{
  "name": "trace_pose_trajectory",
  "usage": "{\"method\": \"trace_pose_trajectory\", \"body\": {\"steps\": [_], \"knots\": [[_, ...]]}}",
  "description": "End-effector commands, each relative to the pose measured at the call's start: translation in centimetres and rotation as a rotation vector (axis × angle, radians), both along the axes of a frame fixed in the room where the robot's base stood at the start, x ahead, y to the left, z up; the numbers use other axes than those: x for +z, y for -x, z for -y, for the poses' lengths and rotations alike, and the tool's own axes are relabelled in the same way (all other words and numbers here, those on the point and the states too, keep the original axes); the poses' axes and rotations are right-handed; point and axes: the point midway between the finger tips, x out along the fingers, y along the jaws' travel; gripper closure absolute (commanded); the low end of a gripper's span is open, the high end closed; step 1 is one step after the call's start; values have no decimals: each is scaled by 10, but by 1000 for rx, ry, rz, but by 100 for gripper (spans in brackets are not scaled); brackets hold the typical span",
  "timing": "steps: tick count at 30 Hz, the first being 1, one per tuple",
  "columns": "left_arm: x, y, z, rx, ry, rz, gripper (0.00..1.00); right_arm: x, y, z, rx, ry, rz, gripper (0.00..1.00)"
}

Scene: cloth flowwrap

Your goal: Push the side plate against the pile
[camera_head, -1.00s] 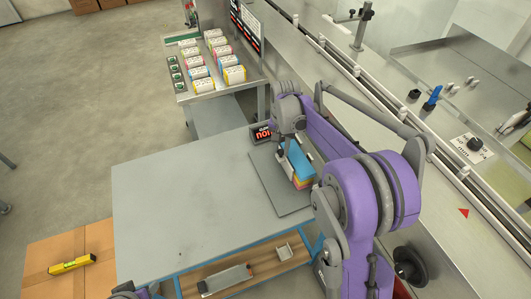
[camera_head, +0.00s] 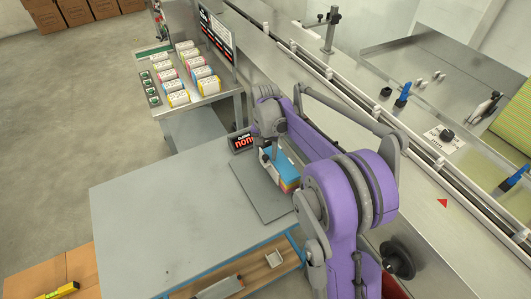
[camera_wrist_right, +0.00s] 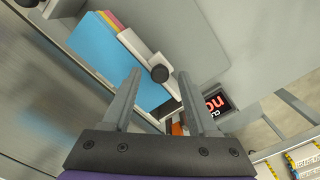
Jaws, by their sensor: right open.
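The pile (camera_head: 286,172) of folded cloths, blue on top with pink and yellow layers, lies on a grey board (camera_head: 252,191) on the table. It also shows in the right wrist view (camera_wrist_right: 102,58). The pale side plate (camera_wrist_right: 137,45) runs along one edge of the pile there, with a dark round knob (camera_wrist_right: 160,73). I cannot tell whether plate and pile touch. My right gripper (camera_wrist_right: 158,80) is open, its fingers on either side of the knob in that view, apart from it. In the head view the right gripper (camera_head: 271,151) is partly hidden beside the pile. My left gripper is out of view.
A display (camera_head: 242,142) with red letters stands behind the board. A side table (camera_head: 203,96) with several wrapped packs is at the back. The conveyor (camera_head: 330,85) runs along the right. The table's left part (camera_head: 160,205) is clear.

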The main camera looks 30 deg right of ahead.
Motion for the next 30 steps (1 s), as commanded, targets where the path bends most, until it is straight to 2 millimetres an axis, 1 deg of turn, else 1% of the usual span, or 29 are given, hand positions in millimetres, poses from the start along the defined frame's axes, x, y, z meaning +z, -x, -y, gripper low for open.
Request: {"method": "trace_pose_trajectory", "body": {"steps": [5, 9, 12, 15, 18, 21, 30], "knots": [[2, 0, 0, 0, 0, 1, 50, 30, 0, 0, -1, 0, 0, 41], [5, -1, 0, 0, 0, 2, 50, 60, 0, 0, -1, 0, 0, 41], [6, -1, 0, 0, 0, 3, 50, 78, 0, 0, -1, 0, 0, 41], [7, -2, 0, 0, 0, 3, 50, 91, 0, 0, -1, 0, 0, 41], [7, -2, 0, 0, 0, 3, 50, 100, 0, 0, -1, 0, 0, 41], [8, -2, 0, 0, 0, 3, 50, 104, 0, 0, 0, 0, 0, 41], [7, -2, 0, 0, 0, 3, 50, 104, 0, 0, 0, 0, 0, 41]]}}
